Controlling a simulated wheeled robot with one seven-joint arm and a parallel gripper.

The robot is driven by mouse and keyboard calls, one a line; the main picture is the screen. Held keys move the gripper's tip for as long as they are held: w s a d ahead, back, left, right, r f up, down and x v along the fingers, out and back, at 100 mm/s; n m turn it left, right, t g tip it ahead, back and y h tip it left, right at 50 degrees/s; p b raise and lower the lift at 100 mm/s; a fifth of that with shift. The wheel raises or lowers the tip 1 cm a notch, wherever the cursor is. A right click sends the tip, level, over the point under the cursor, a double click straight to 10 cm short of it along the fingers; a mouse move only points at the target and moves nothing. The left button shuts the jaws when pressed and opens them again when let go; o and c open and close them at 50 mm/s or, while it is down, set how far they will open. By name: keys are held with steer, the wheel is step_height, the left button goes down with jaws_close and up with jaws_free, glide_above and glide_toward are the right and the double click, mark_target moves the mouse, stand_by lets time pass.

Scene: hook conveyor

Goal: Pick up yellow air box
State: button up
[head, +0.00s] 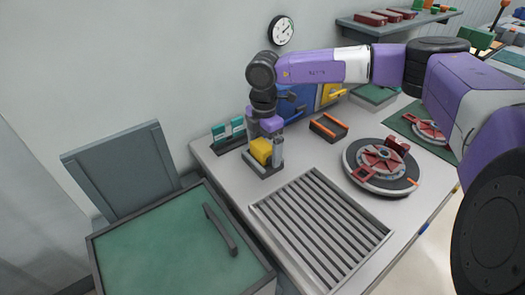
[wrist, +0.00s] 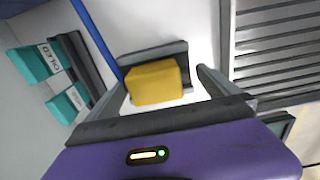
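The yellow air box (head: 261,151) sits in a small dark grey holder (head: 266,173) on the table, in the middle of the head view. In the wrist view the yellow air box (wrist: 155,83) shows between my two fingers, with the grey holder (wrist: 150,54) behind it. My gripper (head: 267,148) points down over the box. Its fingers (wrist: 162,82) are spread wide in the wrist view, with a gap on each side of the box. Nothing is gripped. The lower part of the box is partly hidden by the holder.
Teal boxes (head: 228,131) stand in a dark rack left of the holder. A slatted grey tray (head: 320,229) lies in front. An orange-edged dark tray (head: 328,127) and a round red-and-grey fixture (head: 381,167) are to the right. A green-topped bin (head: 165,250) stands at lower left.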

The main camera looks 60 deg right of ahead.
steer(key=c, duration=1.5)
steer(key=shift+r, duration=0.1)
